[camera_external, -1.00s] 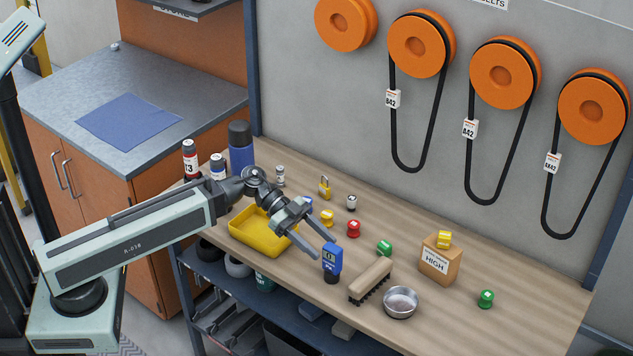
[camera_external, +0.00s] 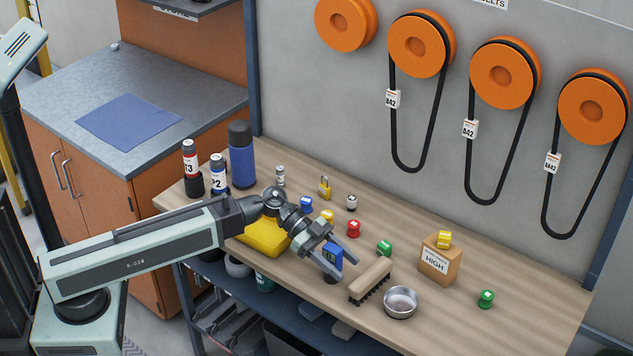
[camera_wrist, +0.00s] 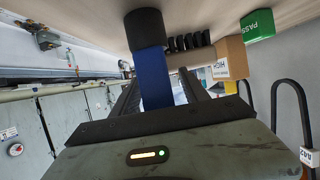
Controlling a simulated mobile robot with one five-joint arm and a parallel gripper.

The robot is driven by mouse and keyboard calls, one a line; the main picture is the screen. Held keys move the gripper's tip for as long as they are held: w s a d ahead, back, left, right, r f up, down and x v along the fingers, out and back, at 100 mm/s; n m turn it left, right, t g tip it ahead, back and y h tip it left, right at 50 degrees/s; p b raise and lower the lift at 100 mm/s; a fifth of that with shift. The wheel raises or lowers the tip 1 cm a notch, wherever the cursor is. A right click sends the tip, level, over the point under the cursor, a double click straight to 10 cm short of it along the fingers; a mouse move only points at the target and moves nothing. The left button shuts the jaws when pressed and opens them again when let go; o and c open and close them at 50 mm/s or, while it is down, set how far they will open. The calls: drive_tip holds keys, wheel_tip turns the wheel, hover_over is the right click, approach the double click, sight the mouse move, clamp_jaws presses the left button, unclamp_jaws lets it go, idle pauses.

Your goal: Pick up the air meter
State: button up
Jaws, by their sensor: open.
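The air meter (camera_external: 333,254) is a small blue device with a small display and a dark base, standing upright near the front edge of the wooden bench. My gripper (camera_external: 338,263) is open, with its fingers reaching around the meter's blue body, one on each side. In the wrist view the blue meter (camera_wrist: 154,78) stands between the two dark fingers of my gripper (camera_wrist: 158,92), its dark base towards the bench. I cannot tell whether either finger touches it.
A brush (camera_external: 371,280) and a metal bowl (camera_external: 401,303) lie just right of the meter. A cardboard box (camera_external: 440,262) and several small coloured pieces stand further back. The bench's right end is mostly clear.

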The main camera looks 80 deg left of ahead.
clamp_jaws()
